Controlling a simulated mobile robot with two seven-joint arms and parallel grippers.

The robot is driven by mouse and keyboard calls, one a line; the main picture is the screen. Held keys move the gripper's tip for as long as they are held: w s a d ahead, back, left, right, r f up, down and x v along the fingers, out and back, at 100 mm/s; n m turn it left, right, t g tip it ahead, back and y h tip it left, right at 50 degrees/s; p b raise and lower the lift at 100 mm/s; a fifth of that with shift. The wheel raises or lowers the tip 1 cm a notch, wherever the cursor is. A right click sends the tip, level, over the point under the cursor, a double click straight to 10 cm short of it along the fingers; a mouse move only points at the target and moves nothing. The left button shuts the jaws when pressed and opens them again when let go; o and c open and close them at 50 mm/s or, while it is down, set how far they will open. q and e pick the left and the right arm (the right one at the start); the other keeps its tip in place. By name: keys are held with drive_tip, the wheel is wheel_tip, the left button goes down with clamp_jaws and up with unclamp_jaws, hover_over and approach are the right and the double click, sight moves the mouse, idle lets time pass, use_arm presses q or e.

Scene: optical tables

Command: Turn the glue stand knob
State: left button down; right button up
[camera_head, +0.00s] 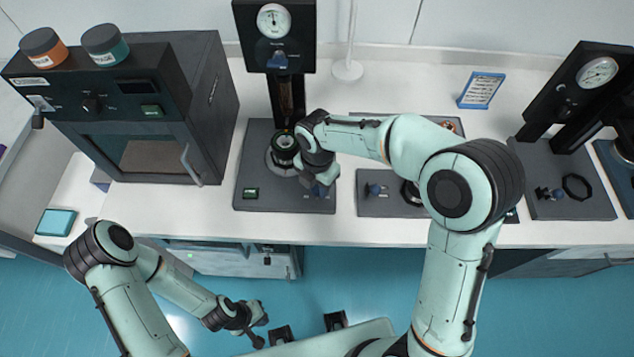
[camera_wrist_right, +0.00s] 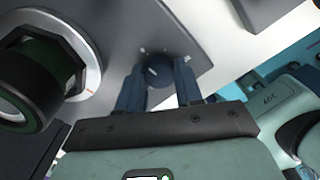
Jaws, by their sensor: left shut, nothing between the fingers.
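The glue stand (camera_head: 250,165) is a dark stand with a round gauge on its column. In the right wrist view, its dark round knob (camera_wrist_right: 158,72) sits on the grey base plate (camera_wrist_right: 112,18), with small white marks around it. My right gripper (camera_head: 320,190) is over the front right of the base. Its two blue fingers (camera_wrist_right: 160,85) stand on either side of the knob, close to its sides; I cannot tell whether they press on it. My left gripper (camera_head: 261,331) is shut and empty, low in front of the table.
A dark round holder (camera_wrist_right: 38,75) stands left of the knob. An oven-like box (camera_head: 150,110) with jars on top is at the left. Other stands (camera_head: 570,190) are at the right. A blue-framed card (camera_head: 481,90) stands at the back, with bare table around it.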

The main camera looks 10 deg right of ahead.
drive_tip(key=shift+m, duration=0.3)
drive_tip(key=m, duration=1)
drive_tip(key=shift+m+b, duration=0.35)
drive_tip(key=shift+m, duration=0.05)
drive_tip(key=m, duration=0.6)
drive_tip(key=shift+b, duration=0.35)
use_arm(q)
drive_tip(key=shift+s+f+b, duration=0.15)
drive_tip(key=shift+s+f, duration=0.25)
drive_tip(key=shift+f, duration=0.2)
drive_tip(key=shift+s+f+b, duration=0.15)
drive_tip(key=shift+s+f, duration=0.2)
drive_tip(key=shift+f, duration=0.25)
use_arm(e)
drive_tip(key=m, duration=0.6)
drive_tip(key=shift+w, duration=0.1)
drive_tip(key=shift+m, duration=0.3)
drive_tip(key=o, duration=1)
drive_tip(key=shift+o, duration=0.2)
drive_tip(key=shift+r, duration=0.1)
